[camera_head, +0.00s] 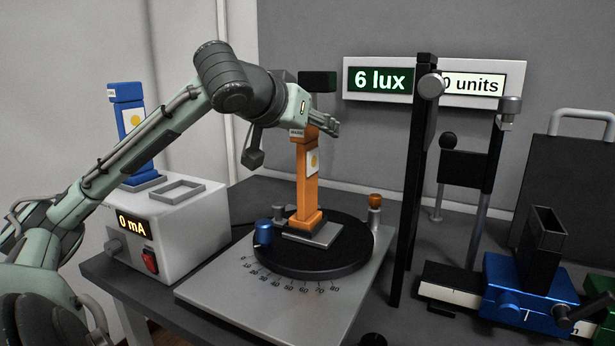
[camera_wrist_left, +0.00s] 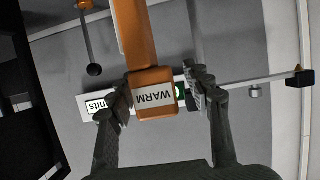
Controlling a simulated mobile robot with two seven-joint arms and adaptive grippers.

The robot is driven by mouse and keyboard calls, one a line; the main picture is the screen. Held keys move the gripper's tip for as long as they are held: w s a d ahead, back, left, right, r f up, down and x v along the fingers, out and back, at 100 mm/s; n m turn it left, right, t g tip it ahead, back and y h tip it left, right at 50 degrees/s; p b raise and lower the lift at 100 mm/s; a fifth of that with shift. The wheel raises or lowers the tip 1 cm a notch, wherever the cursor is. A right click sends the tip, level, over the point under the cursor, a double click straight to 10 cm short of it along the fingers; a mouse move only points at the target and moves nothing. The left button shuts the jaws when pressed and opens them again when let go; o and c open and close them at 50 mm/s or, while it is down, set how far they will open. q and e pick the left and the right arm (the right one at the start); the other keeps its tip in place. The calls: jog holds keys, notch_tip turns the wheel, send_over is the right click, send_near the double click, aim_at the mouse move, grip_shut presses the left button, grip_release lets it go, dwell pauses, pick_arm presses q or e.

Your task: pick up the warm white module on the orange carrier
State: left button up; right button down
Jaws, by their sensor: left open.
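The orange carrier (camera_head: 306,185) stands upright on a grey foot on the black turntable (camera_head: 270,262). It bears a pale plate with a yellow dot, the warm white mark. In the left wrist view its top end (camera_wrist_left: 155,97) carries a label reading WARM. My left gripper (camera_head: 326,124) is at the top of the carrier, coming in from the left. In the wrist view its open fingers lie on either side of the orange top, with a gap visible on the right side; I cannot tell whether the left finger touches. My right gripper is out of view.
A blue carrier (camera_head: 130,125) stands on the white supply box (camera_head: 170,235) reading 0 mA, at left. Dark posts (camera_head: 413,185) rise right of the turntable. A blue slider block (camera_head: 525,292) sits on a rail at right. The wall sign (camera_head: 380,80) reads 6 lux.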

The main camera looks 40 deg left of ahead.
pick_arm(q)
jog(key=shift+w+a+f, duration=0.1)
jog(key=shift+w, duration=0.25)
jog(key=shift+c, duration=0.2)
grip_shut()
dwell(0.4)
